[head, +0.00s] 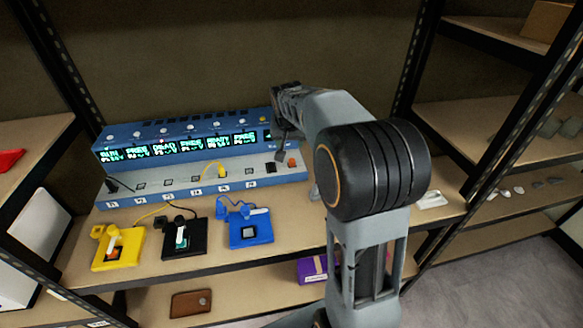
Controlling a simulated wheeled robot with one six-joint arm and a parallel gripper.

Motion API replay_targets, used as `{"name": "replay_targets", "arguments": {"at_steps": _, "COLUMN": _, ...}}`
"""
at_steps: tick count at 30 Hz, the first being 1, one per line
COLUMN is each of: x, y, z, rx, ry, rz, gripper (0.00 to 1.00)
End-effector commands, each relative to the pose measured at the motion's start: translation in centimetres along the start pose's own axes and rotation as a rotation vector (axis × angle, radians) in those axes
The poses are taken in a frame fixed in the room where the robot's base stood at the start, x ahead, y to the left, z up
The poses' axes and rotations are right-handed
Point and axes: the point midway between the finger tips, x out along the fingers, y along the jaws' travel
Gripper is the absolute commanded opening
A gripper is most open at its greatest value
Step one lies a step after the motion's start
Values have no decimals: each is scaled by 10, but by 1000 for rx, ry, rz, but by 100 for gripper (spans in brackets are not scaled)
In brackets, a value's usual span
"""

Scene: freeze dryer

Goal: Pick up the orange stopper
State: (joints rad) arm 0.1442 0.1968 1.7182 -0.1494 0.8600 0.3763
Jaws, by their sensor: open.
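A small orange piece (292,162), which looks like the orange stopper, sits at the right end of the grey ledge of the blue machine (200,187). It is too small to make out its exact shape. My gripper (281,155) points down over that right end, just left of the orange piece and apart from it in the picture. The jaws are open with nothing seen between them, though they are dark and small here. Another orange patch (115,253) shows on the yellow device (128,256) at the front left, beside a white upright part.
The black device (184,245) and blue device (250,232) stand on the shelf before the machine, with loose cables. My arm hides the shelf's right part. Black rack posts (418,60) stand either side.

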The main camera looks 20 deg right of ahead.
Motion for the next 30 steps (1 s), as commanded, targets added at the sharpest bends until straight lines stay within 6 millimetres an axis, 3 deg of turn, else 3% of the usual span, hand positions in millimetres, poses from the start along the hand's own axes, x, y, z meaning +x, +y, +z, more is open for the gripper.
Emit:
{"name": "replay_targets", "arguments": {"at_steps": 12, "x": 74, "y": 0, "z": -9, "rx": 19, "ry": 1, "rz": 7, "gripper": 54}}
{"name": "replay_targets", "arguments": {"at_steps": 23, "x": 100, "y": 0, "z": -10, "rx": 18, "ry": 4, "rz": 6, "gripper": 54}}
{"name": "replay_targets", "arguments": {"at_steps": 30, "x": 131, "y": 3, "z": -11, "rx": 17, "ry": 2, "rz": 7, "gripper": 54}}
